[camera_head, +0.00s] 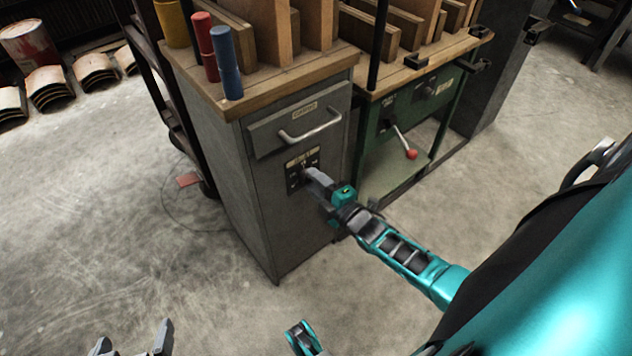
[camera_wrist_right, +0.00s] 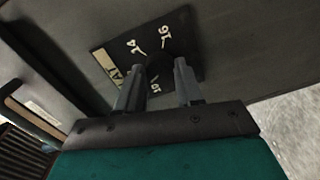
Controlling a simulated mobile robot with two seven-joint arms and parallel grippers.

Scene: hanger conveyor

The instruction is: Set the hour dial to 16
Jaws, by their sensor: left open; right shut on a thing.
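The hour dial's black plate (camera_head: 293,178) is on the front of the grey cabinet, below the drawer. It also shows in the right wrist view (camera_wrist_right: 150,42), with pale numbers and tick marks seen at a slant. My right gripper (camera_head: 308,172) reaches the plate from the right and is shut on the dial's knob. Its two fingers (camera_wrist_right: 160,70) stand a little apart against the plate and hide most of the knob, so I cannot read its setting. My left gripper (camera_head: 135,346) is open and empty at the bottom left, low and away from the cabinet.
Above the dial is a drawer with a metal handle (camera_head: 310,132). Red and blue cylinders (camera_head: 228,62) and wooden boards stand on the cabinet top. A green bench with a red-knobbed lever (camera_head: 411,154) adjoins on the right. The floor in front is clear.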

